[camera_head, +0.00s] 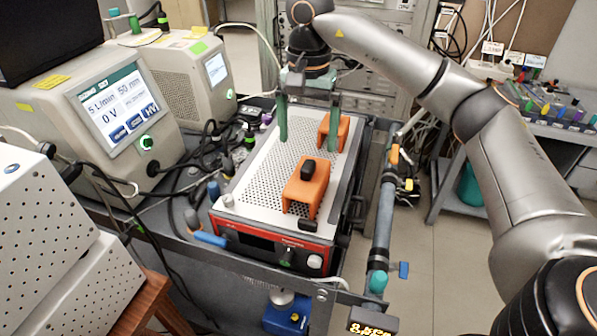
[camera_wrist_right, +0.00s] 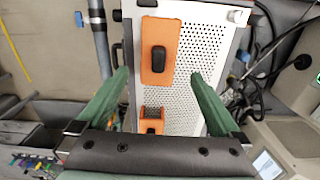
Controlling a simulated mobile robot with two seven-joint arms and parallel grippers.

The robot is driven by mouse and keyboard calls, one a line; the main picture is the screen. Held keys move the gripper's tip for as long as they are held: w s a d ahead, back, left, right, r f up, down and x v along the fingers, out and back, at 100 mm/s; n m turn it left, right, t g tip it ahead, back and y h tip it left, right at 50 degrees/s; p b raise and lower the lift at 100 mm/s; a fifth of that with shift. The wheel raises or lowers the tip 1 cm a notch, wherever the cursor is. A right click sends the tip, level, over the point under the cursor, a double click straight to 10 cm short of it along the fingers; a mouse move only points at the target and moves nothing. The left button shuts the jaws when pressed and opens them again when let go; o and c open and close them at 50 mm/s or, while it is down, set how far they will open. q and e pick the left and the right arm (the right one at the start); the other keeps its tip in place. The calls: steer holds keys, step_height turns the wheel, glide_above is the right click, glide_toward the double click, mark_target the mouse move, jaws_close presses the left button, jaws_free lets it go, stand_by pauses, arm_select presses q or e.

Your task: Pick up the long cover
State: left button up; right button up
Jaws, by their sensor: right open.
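Two orange covers with black knobs stand on a white perforated plate. The longer-looking orange cover (camera_head: 312,197) is at the plate's front, and it shows in the right wrist view (camera_wrist_right: 161,28) at the top middle. The shorter-looking orange cover (camera_head: 343,130) is farther back, partly hidden behind a finger in the head view; the right wrist view (camera_wrist_right: 152,112) shows it between the fingers. My right gripper (camera_head: 308,146) is open and empty, its green fingers pointing down above the plate, behind the front cover. My left gripper is not in view.
The plate (camera_head: 245,180) tops a red-fronted instrument (camera_head: 270,245) on a cart. Grey devices with screens (camera_head: 115,105) and cables stand to the left. A tube with a yellow valve (camera_head: 383,215) runs along the right. A bench with coloured items (camera_head: 560,105) is at the far right.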

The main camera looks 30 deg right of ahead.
mark_target(309, 167)
steer(key=f, duration=0.5)
steer(key=shift+s+f, duration=0.3)
steer(key=shift+s, duration=0.05)
steer(key=shift+w+d+f+p, duration=0.15)
steer(key=shift+f+p, duration=0.2)
steer(key=shift+f, duration=1.1)
steer(key=shift+w+d+f+p, duration=0.15)
steer(key=shift+f+p, duration=0.2)
steer(key=shift+f, duration=1.1)
steer(key=shift+a, duration=0.1)
steer(key=c, duration=1.3)
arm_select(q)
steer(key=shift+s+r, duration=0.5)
arm_select(e)
steer(key=shift+r, duration=0.1)
